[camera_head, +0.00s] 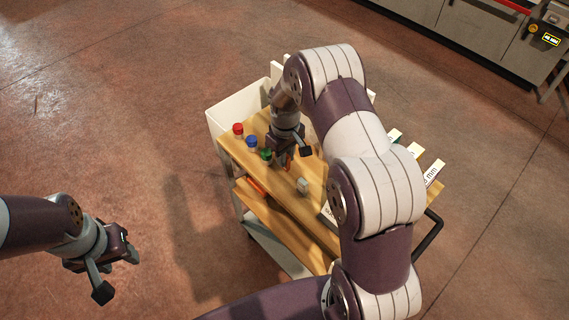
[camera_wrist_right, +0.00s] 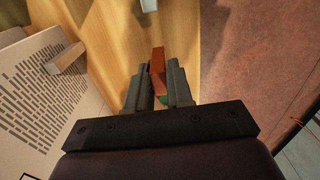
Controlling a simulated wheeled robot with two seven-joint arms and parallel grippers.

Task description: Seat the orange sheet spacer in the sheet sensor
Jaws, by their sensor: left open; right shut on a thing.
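My right gripper (camera_head: 290,160) is over the left part of a wooden-topped cart and is shut on an orange piece, which I take to be the orange sheet spacer (camera_head: 287,165). In the right wrist view the orange spacer (camera_wrist_right: 157,65) shows between the two fingers (camera_wrist_right: 158,85), sticking out beyond their tips. My left gripper (camera_head: 118,274) is open and empty, away from the cart over the bare floor at lower left. I cannot tell for sure which thing is the sheet sensor; a unit with a lit display (camera_head: 551,40) stands on the far counter at top right.
Red (camera_head: 238,129), blue (camera_head: 252,141) and green (camera_head: 266,155) pieces stand along the cart top's left edge (camera_head: 226,146). Labelled cards (camera_head: 433,173) stand at the right. My right arm hides the cart's middle.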

